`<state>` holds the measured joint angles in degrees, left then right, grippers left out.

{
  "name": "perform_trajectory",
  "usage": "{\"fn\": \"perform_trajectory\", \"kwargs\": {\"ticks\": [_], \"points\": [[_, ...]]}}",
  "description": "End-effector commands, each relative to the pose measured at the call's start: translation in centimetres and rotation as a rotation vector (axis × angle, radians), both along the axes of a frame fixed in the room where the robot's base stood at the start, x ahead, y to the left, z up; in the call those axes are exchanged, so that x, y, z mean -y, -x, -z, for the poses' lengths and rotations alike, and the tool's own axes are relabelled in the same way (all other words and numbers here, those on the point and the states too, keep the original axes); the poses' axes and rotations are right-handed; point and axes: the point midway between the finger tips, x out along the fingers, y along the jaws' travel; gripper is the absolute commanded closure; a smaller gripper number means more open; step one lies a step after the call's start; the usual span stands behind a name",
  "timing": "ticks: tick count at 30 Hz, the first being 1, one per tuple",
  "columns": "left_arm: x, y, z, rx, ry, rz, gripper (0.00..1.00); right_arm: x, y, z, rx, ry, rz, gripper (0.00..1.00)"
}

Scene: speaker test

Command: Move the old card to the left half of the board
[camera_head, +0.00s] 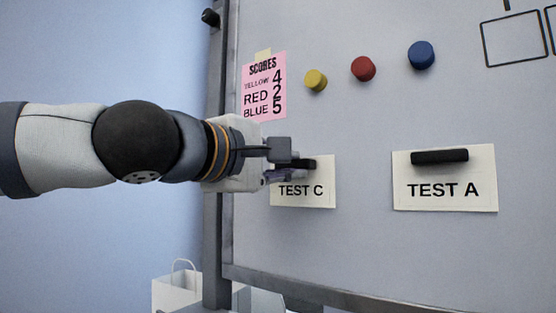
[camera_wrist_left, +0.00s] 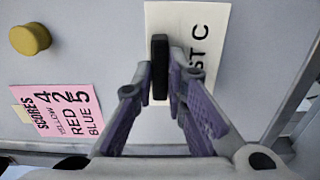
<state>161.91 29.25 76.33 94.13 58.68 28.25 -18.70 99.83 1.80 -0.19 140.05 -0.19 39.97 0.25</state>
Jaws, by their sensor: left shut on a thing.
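A white card reading "TEST C" (camera_head: 320,195) is on the board (camera_head: 360,130), towards its left edge. A black bar (camera_head: 310,163) lies across the card's upper part. My left gripper (camera_head: 290,164) reaches in from the left and is shut on this bar; the wrist view also shows its fingers (camera_wrist_left: 172,92) at the bar (camera_wrist_left: 160,60) on the card (camera_wrist_left: 213,40). The card lies flat or nearly flat at the board; I cannot tell whether they touch. A second white card, "TEST A" (camera_head: 445,192), with its own black bar (camera_head: 440,156), is further right. My right gripper is not in view.
A pink scores sheet (camera_head: 262,88) hangs above my left gripper, listing yellow 4, red 2, blue 5. Yellow (camera_head: 316,79), red (camera_head: 363,68) and blue (camera_head: 421,55) round magnets sit above the cards. Bare board separates the two cards. A white bag (camera_head: 177,292) stands below.

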Motion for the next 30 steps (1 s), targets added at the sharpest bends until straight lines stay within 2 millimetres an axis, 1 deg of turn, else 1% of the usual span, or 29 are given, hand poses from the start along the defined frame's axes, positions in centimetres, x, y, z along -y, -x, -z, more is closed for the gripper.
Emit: {"fn": "perform_trajectory", "kwargs": {"ticks": [30], "points": [[0.38,-0.44,0.0,0.001,-0.001,0.001,1.0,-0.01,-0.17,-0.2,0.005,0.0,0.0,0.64]]}}
